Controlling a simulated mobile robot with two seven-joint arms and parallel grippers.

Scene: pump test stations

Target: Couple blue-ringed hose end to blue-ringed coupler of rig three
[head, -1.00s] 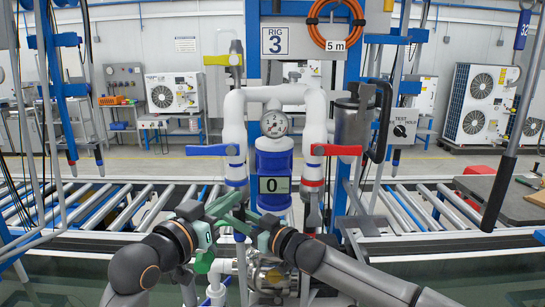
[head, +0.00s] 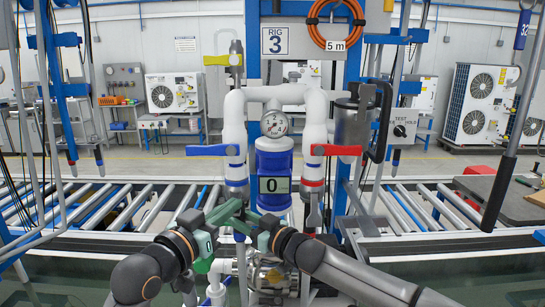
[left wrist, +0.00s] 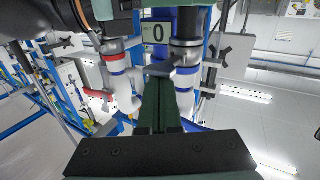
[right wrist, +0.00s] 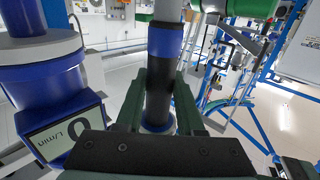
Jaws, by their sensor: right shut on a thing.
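My right gripper (right wrist: 165,95) is shut around a dark tubular piece with a blue band, which looks like the blue-ringed hose end (right wrist: 166,42). The hose end lines up under the white pipe with the blue ring (head: 237,187) on the left side of rig three. In the head view both grippers meet just under that pipe.
The flow meter reading 0 (head: 274,185) stands just right of my grippers. The red-ringed pipe (head: 314,185) is beyond it. Blue (head: 212,150) and red (head: 336,150) valve levers stick out above. A roller conveyor (head: 100,208) runs behind, and pump parts (head: 270,272) sit below.

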